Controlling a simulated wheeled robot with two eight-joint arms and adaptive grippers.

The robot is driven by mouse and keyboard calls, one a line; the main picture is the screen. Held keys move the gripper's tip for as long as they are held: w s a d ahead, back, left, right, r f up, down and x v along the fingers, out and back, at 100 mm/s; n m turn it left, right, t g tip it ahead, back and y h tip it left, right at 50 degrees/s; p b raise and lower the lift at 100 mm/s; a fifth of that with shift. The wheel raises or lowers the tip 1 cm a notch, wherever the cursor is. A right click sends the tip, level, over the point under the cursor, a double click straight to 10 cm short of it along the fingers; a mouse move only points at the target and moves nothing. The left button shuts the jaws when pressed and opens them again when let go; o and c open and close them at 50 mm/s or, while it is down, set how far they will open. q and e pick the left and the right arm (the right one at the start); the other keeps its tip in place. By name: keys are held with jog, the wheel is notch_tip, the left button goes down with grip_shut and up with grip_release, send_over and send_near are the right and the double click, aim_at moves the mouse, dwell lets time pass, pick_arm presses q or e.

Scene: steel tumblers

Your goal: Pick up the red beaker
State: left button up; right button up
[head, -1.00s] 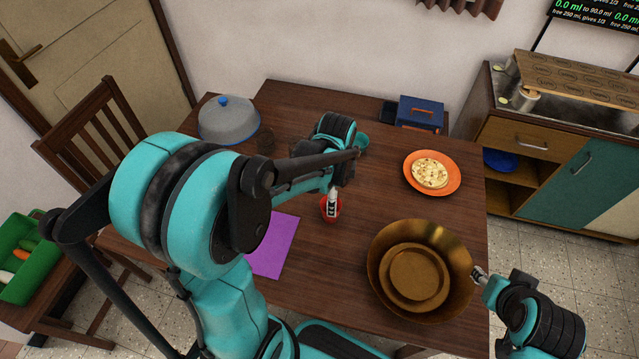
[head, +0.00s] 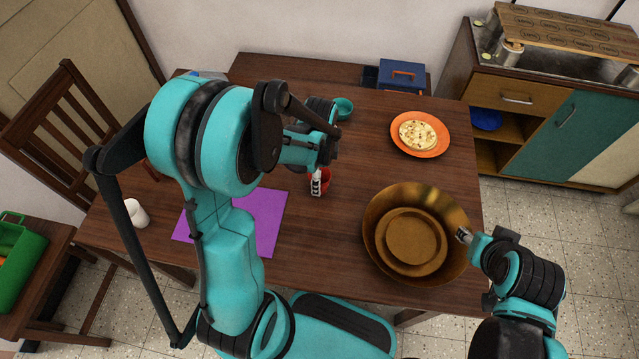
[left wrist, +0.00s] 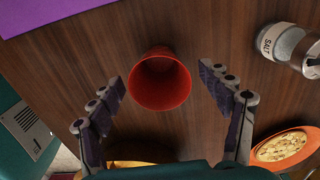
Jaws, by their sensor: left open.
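The red beaker (head: 325,182) stands on the wooden table, right of the purple mat, partly hidden by my left gripper in the head view. In the left wrist view the red beaker (left wrist: 160,82) shows its open mouth, between and slightly beyond the two spread fingers. My left gripper (left wrist: 161,86) is open, with wood visible between each finger and the beaker; neither finger touches it in that view. In the head view only a pale fingertip of it shows beside the beaker. My right gripper (head: 463,236) is at the brass bowl's right rim; its jaws are too small to read.
The brass bowl (head: 377,217) stands right of the beaker. A salt shaker (left wrist: 283,44) is close by in the left wrist view. A white cup (head: 136,213) is at left.

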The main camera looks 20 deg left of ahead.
pick_arm(q)
jog(key=c, duration=1.3)
jog(key=shift+r, duration=0.1)
